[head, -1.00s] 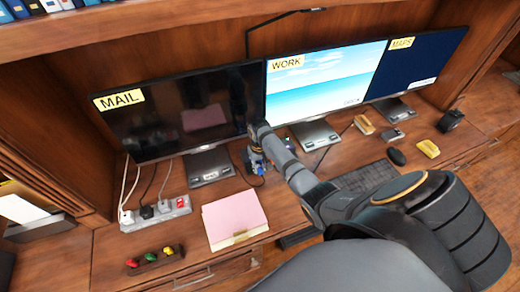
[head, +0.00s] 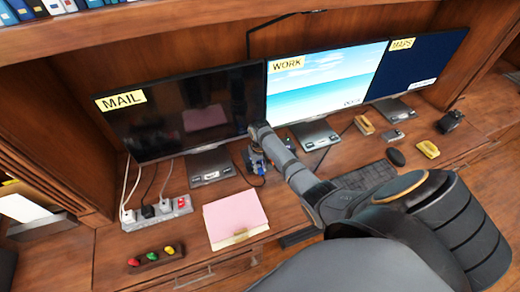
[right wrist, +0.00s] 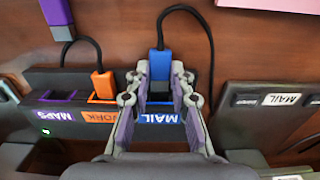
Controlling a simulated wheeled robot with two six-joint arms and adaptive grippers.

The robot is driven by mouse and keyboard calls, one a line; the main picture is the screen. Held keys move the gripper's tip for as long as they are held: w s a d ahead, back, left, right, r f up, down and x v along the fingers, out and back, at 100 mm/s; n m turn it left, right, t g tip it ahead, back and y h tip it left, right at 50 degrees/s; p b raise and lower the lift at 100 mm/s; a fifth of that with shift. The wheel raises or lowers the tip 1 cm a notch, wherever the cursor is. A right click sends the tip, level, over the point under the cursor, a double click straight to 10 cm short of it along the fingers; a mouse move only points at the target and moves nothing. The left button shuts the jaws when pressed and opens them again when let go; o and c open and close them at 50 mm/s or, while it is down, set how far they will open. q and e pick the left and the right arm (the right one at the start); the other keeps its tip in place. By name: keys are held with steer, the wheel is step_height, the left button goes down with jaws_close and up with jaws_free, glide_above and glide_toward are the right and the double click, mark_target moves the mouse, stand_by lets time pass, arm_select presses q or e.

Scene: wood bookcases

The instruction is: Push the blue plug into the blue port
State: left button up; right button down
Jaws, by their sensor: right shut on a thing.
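My right gripper (right wrist: 160,75) is shut on the blue plug (right wrist: 160,62), whose black cable loops up and to the right in the right wrist view. Below the plug lies a dark box (right wrist: 70,82) with coloured ports. The blue label (right wrist: 160,118) reads MAIL; the blue port by it is largely hidden between the fingers. I cannot tell whether the plug tip is inside the port. In the head view the right gripper (head: 257,163) is low over the desk, in front of the MAIL and WORK monitors. My left gripper is not in view.
An orange plug (right wrist: 102,85) stands at the orange port beside the gripper. A purple plug (right wrist: 56,12) lies apart from the box. A pink folder (head: 235,215), power strip (head: 157,213) and keyboard (head: 362,177) lie around. Monitor stands flank the gripper.

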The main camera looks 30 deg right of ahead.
steer(key=shift+p, duration=0.4)
stand_by(0.5)
steer(key=shift+p, duration=0.3)
steer(key=shift+w+d+b, duration=0.15)
steer(key=shift+w+b, duration=0.35)
steer(key=shift+w, duration=0.05)
steer(key=shift+w+d+b, duration=0.15)
steer(key=shift+w+b, duration=0.3)
steer(key=shift+w, duration=0.1)
steer(key=shift+w, duration=0.1)
steer(key=shift+w+b, duration=0.25)
steer(key=shift+b, duration=0.05)
steer(key=shift+d+r, duration=0.1)
steer(key=c, duration=1.1)
jaws_free()
steer(key=shift+w, duration=0.1)
